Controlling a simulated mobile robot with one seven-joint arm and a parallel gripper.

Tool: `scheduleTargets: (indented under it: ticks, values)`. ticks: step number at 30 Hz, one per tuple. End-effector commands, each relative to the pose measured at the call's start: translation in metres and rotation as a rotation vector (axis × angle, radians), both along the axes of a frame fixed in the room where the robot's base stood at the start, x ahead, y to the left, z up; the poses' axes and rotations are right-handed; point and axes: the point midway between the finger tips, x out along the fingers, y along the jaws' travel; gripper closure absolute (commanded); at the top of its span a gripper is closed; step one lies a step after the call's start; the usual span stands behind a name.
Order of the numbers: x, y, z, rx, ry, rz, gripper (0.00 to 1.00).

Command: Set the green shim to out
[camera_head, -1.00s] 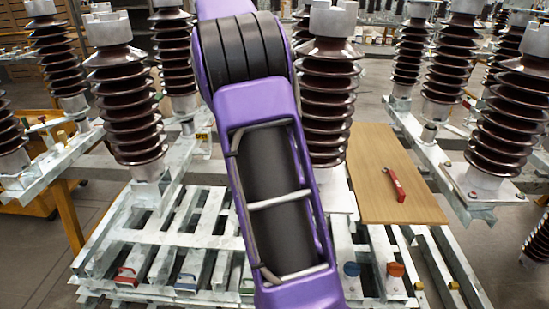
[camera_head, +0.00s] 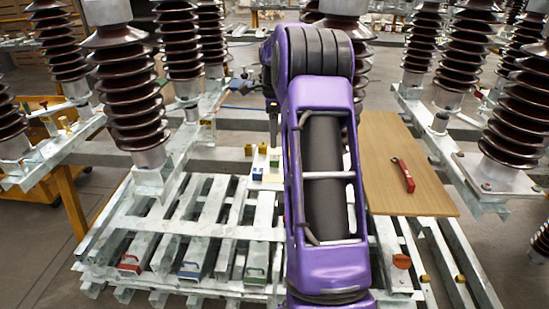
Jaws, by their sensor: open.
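A green handle (camera_head: 255,273) sits at the front of the slatted metal frame, left of my arm, and looks like the green shim's handle. A blue handle (camera_head: 189,270) and a red handle (camera_head: 130,266) stand in a row to its left. I cannot tell how far the green shim is in or out. A small green block (camera_head: 274,161) also shows on a white plate behind the frame. My gripper (camera_head: 273,132) shows only in part as a dark narrow shape above that plate, well behind the green handle and apart from it. It is open; nothing shows in it.
My purple arm (camera_head: 325,150) covers the frame's middle right. A wooden board (camera_head: 395,150) with a red tool (camera_head: 403,175) lies at right. Tall brown insulators (camera_head: 128,95) stand on both sides.

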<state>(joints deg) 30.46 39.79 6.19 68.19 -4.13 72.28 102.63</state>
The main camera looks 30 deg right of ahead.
Motion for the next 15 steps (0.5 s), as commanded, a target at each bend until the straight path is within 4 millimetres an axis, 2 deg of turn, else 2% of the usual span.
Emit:
scheduleTargets:
  ticks: [1, 6, 12, 15]
  values:
    - [0.000, 0.000, -0.014, 0.002, 0.001, -0.001, 0.28]
    - [0.000, 0.000, -0.047, 0.001, 0.002, 0.001, 0.28]
    - [0.000, -0.001, -0.070, -0.001, 0.001, 0.000, 0.28]
    - [0.000, 0.000, -0.076, -0.001, -0.001, 0.000, 0.28]
